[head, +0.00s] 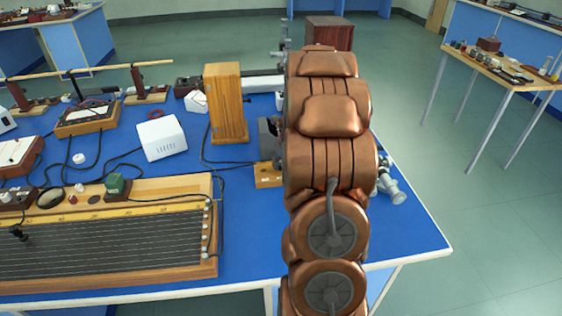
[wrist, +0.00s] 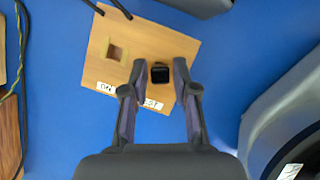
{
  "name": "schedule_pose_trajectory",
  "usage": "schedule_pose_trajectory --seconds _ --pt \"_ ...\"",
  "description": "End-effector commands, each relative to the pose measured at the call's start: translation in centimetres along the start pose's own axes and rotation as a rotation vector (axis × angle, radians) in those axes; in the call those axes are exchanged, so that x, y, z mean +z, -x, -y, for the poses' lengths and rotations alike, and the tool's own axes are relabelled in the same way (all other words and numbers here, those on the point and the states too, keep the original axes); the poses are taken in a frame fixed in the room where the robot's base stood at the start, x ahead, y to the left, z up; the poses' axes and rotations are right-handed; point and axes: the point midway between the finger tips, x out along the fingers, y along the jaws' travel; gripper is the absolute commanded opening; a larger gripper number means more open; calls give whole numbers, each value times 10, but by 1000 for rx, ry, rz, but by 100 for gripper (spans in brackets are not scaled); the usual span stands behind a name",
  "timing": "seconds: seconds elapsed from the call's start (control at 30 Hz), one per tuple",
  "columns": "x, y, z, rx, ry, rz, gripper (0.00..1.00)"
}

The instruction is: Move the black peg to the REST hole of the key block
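The key block (wrist: 188,52) is a light wooden plate on the blue bench in the wrist view. Its left square hole (wrist: 117,52), above the ON label (wrist: 105,88), is empty. The black peg (wrist: 160,74) stands at the other hole, on the side of the label reading REST, which is partly covered by a finger. I cannot tell how deep the peg sits. My gripper (wrist: 159,62) is open, one finger on each side of the peg, with gaps visible. In the head view the key block (head: 267,180) shows in part; my arm hides the rest and the peg.
A tall wooden box (head: 226,103) stands behind the key block, and a white box (head: 162,137) is to its left. A wired wooden board (head: 110,240) lies at the front left. A dark cable (wrist: 22,50) runs left of the block. Blue bench is bare at right (head: 408,230).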

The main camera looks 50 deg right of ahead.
Motion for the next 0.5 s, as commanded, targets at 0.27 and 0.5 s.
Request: schedule_pose_trajectory --seconds 0.27,0.5 --pt "0 0 0 0 0 0 49" --pt "0 2 0 -1 0 0 49"
